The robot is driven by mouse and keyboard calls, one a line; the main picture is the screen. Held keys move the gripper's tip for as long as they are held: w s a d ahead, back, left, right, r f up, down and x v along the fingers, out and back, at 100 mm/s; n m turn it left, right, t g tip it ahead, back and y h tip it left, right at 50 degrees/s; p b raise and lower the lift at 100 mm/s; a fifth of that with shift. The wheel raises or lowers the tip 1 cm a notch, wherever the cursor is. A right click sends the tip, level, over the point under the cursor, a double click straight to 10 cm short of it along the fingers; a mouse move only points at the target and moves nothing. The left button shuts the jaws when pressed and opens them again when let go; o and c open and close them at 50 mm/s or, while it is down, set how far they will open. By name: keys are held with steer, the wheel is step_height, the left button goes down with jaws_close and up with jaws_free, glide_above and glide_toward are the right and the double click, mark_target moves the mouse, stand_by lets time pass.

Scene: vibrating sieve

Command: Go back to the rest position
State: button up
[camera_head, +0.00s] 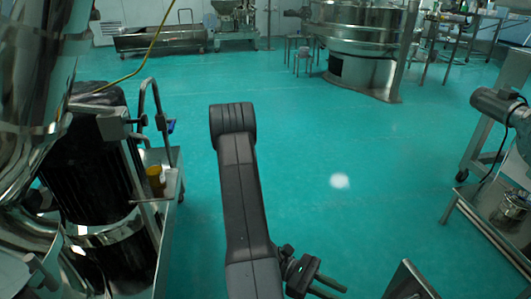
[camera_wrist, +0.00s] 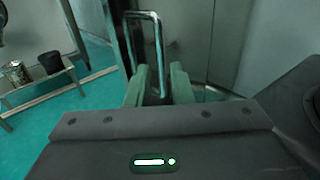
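My gripper (camera_wrist: 158,88) shows in the wrist view, with its two greenish fingers standing apart and a gap between them. A shiny metal U-shaped handle (camera_wrist: 144,15) rises at the fingers. One leg of it passes behind the left finger and the other comes down in the gap. I cannot tell whether the handle touches a finger. In the head view my dark arm (camera_head: 240,190) is folded, its elbow upward in the middle. A dark pronged part shows at the bottom of that view, and I cannot tell whether it is my gripper.
A large round steel sieve machine (camera_head: 357,35) stands at the back. A steel stand with a motor (camera_head: 500,105) is on the right. The green floor (camera_head: 330,140) between is clear.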

steer(key=b+x, duration=0.2)
steer(key=x, duration=1.1)
steer(key=shift+w, duration=0.2)
steer(key=shift+d, duration=0.1)
